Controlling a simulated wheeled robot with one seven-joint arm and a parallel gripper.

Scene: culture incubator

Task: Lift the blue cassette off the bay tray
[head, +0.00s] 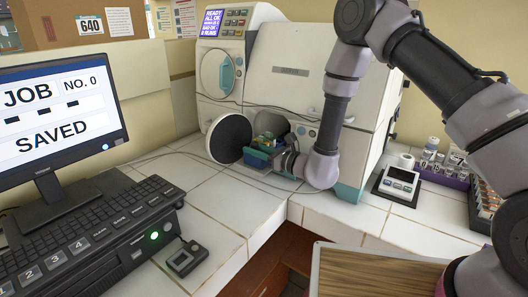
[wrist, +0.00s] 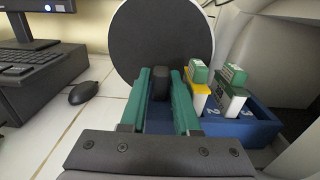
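In the wrist view, the two green fingers of my gripper (wrist: 160,90) stand apart on either side of a dark block (wrist: 160,82). Whether they press on it is not clear, and I cannot tell if it is the top of the blue cassette. In the head view, my gripper (head: 284,162) is at the tray (head: 257,160) by the incubator's opening.
The round dark incubator door (head: 229,138) stands open left of the tray, close behind the fingers in the wrist view. The incubator (head: 290,85) rises behind. A monitor (head: 60,110) and keyboard stand left.

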